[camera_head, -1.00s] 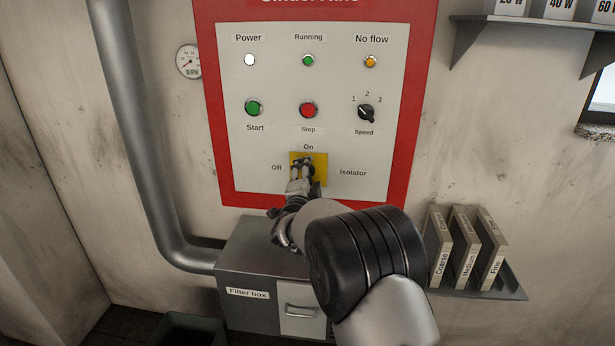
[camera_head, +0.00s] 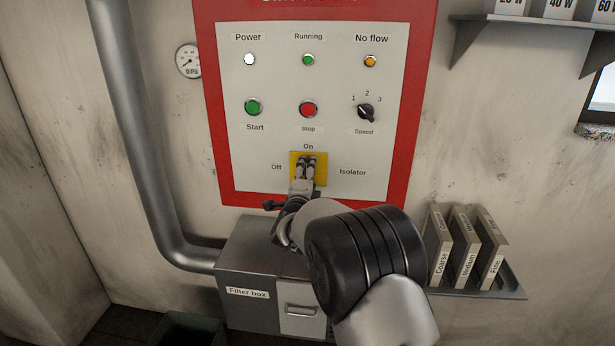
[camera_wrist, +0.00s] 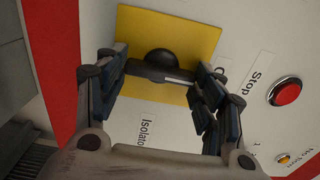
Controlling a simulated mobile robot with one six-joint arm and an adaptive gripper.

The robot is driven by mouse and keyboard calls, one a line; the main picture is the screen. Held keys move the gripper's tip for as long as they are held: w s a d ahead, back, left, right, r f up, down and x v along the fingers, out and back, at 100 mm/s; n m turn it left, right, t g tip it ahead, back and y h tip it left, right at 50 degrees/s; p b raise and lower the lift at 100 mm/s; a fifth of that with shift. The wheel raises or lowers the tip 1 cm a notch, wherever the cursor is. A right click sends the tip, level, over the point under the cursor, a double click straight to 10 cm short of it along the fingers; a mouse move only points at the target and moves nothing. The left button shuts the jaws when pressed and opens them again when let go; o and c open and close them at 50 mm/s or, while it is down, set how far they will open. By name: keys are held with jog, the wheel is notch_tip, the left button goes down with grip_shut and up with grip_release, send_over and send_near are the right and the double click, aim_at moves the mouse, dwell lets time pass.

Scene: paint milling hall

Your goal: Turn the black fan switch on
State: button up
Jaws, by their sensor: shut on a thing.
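The black fan switch (camera_wrist: 160,66) is a round knob with a bar handle on a yellow plate (camera_head: 323,172), with Off, On and Isolator labels around it. In the wrist view its bar lies between my two fingers, and a white mark on it points to the side of the On label. My gripper (camera_head: 307,165) is at the yellow plate in the head view and hides most of the switch there. In the wrist view my gripper (camera_wrist: 160,82) is shut on the switch's bar, one finger at each end.
A red stop button (camera_head: 308,109), a green start button (camera_head: 254,107) and a speed knob (camera_head: 366,112) sit above on the panel. A grey filter box (camera_head: 248,268) stands below my arm. A shelf (camera_head: 478,286) with several upright boards is at right, and a pipe (camera_head: 140,130) runs at left.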

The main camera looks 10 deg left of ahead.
jog(key=o, duration=1)
jog(key=shift+o, duration=0.2)
jog(key=shift+s, duration=0.1)
jog(key=s, duration=1.2)
jog(key=shift+a, duration=0.2)
jog(key=shift+w, duration=0.1)
